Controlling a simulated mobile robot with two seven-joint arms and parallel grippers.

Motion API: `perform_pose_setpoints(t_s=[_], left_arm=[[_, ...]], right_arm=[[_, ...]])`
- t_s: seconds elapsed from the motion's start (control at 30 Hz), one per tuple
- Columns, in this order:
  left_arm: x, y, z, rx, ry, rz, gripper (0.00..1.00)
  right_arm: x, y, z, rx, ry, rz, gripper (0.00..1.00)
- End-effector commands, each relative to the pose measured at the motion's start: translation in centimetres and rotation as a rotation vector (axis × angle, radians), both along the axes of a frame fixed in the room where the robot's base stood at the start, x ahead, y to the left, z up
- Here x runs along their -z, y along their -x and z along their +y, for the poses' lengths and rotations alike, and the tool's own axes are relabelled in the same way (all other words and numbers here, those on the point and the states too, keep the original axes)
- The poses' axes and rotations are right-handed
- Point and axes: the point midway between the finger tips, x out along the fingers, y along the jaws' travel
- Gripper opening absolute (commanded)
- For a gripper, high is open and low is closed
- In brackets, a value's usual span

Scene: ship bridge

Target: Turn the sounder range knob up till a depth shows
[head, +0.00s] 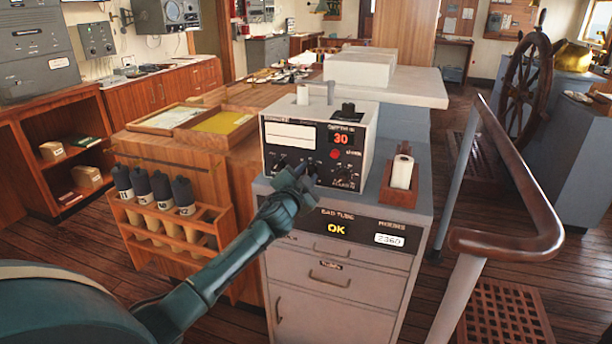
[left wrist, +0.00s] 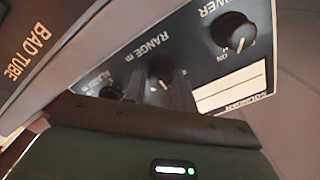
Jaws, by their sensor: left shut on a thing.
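The sounder (head: 361,119) is a light grey box with a black front panel on the grey cabinet. Its small display (head: 341,139) shows a red 30; the caption above it is too small to read surely. My left gripper (head: 292,180) reaches up to the lower left of the panel and hides part of the knobs. In the left wrist view the panel is upside down. There the fingers (left wrist: 178,97) are shut on the black knob (left wrist: 160,68) marked RANGE m. The POWER knob (left wrist: 233,31) and a third knob (left wrist: 112,92) sit on either side, apart from the fingers.
The grey cabinet (head: 335,262) has a strip reading BAD TUBE, OK and 2360. A paper roll in a wooden holder (head: 401,185) stands right of the sounder. A wooden rack with several dark-capped tubes (head: 165,215) is left of my arm. A handrail (head: 508,170) stands at right.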

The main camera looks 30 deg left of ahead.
Motion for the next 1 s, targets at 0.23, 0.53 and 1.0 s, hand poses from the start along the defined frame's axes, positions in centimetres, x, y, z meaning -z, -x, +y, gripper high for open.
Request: perform_pose_setpoints(t_s=[0.23,0.53,1.0], left_arm=[[0.0,0.0,0.0,0.0,0.001,0.0,0.43],[0.0,0.0,0.0,0.0,0.001,0.0,0.49],[0.3,6.4,-1.6,0.002,0.001,0.002,0.49]], right_arm=[[0.2,0.3,0.1,-0.001,-0.001,0.007,0.36],[0.2,0.4,0.1,-0.001,-0.002,0.01,0.36],[0.4,0.1,0.2,-0.004,-0.004,0.001,0.36]])
